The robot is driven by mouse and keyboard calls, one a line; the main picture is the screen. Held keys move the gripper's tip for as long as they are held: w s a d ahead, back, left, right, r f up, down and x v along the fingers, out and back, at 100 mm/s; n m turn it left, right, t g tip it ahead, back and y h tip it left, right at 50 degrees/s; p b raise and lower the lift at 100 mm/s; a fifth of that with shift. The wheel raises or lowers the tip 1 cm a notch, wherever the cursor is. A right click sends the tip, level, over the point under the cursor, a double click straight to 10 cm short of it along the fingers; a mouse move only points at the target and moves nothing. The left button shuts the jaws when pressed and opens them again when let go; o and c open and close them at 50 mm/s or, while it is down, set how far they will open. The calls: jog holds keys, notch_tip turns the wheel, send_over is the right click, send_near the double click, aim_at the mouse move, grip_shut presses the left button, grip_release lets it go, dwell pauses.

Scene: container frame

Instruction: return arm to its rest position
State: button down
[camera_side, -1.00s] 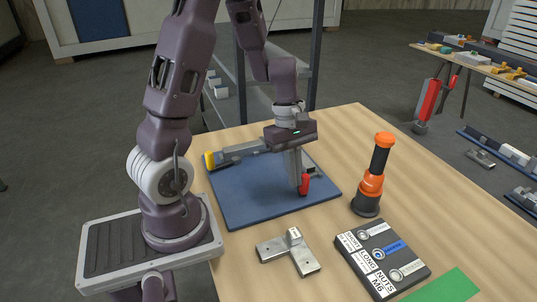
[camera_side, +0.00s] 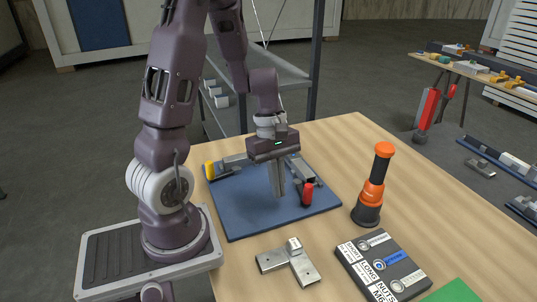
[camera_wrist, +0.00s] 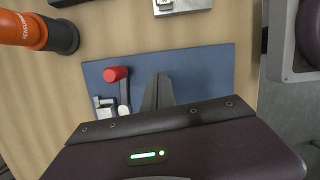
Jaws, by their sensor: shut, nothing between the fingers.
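My gripper (camera_side: 278,194) points down over the blue mat (camera_side: 245,222) in the side view. Its fingers are together with nothing between them. In the wrist view the shut fingers (camera_wrist: 158,82) also show over the blue mat (camera_wrist: 205,70). A toggle clamp with a red-tipped handle (camera_side: 307,193) sits on the mat just right of the fingers, apart from them; its red tip shows in the wrist view (camera_wrist: 115,73). Another piece with a yellow end (camera_side: 210,170) lies at the mat's left edge, partly hidden behind my gripper.
An orange and black screwdriver-like tool (camera_side: 374,187) stands upright to the right of the mat. A metal bracket (camera_side: 288,262) and a labelled black box (camera_side: 383,266) lie near the front, beside a green sheet (camera_side: 455,292). A shelf stands behind the table.

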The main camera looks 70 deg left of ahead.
notch_tip(320, 180, up, 10)
jog(key=s, duration=0.2)
jog(key=s+d+r+m+t+y, duration=0.1)
jog(key=s+d+r+m+t, duration=0.1)
jog(key=d+m, duration=0.3)
jog(key=s+d+r+m+t+y, duration=0.1)
jog(key=s+d+r+m+t, duration=0.2)
jog(key=m, duration=1.1)
notch_tip(320, 180, up, 2)
jog(key=s+d, duration=0.2)
jog(key=shift+s+d+r+y, duration=0.15)
jog(key=shift+d+r+y, duration=0.05)
jog(key=shift+d+y, duration=0.2)
jog(key=shift+a, duration=0.1)
